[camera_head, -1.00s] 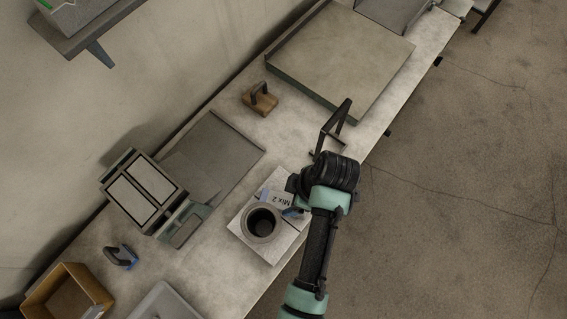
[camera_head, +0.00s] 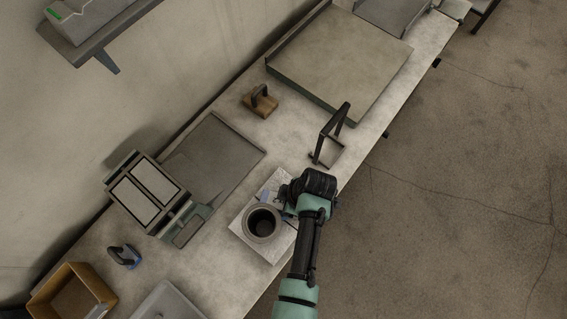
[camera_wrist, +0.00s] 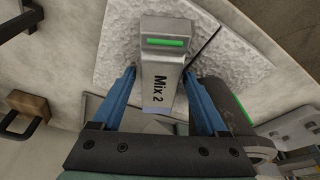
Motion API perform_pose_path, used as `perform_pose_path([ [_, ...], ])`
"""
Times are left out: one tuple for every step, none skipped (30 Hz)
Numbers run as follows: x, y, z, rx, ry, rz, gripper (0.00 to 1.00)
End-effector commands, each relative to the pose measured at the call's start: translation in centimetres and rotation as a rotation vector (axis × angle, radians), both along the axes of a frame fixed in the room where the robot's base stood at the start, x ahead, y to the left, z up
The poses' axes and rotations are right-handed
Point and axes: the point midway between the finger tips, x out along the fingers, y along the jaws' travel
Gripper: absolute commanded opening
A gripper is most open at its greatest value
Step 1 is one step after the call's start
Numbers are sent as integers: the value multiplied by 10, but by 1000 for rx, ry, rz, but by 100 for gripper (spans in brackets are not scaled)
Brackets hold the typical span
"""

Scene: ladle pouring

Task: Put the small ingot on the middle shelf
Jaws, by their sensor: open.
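A grey metal block marked "Mix 2" (camera_wrist: 163,60), with a green stripe, seems to be the small ingot. It rests on a pale rough slab (camera_wrist: 245,50). In the wrist view my gripper (camera_wrist: 160,74) is open, with one blue finger on each side of the block; I cannot tell whether they touch it. In the head view my gripper (camera_head: 289,211) is low over the slab (camera_head: 248,235), and my wrist mostly hides the block. One wall shelf (camera_head: 104,32) shows at the top left, bearing a grey block (camera_head: 88,18) with a green mark. I cannot tell which shelf it is.
A round grey pot (camera_head: 263,222) stands close left of my gripper. A black-handled frame (camera_head: 333,140) and a wooden block with a handle (camera_head: 260,103) lie farther up the bench. A two-panel device (camera_head: 145,195) and a wooden box (camera_head: 72,292) are at left. Open floor lies right.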

Motion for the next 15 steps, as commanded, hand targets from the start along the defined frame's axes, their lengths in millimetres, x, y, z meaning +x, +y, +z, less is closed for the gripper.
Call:
perform_pose_path([
  [0,0,0,0,0,0,76],
  [0,0,0,0,0,0,76],
  [0,0,0,0,0,0,74],
  [0,0,0,0,0,0,69],
  [0,0,0,0,0,0,64],
  [0,0,0,0,0,0,56],
  [0,0,0,0,0,0,51],
  [0,0,0,0,0,0,46],
  [0,0,0,0,0,0,38],
  [0,0,0,0,0,0,33],
  [0,0,0,0,0,0,28],
  [0,0,0,0,0,0,20],
  [0,0,0,0,0,0,15],
  [0,0,0,0,0,0,10],
  [0,0,0,0,0,0,2],
])
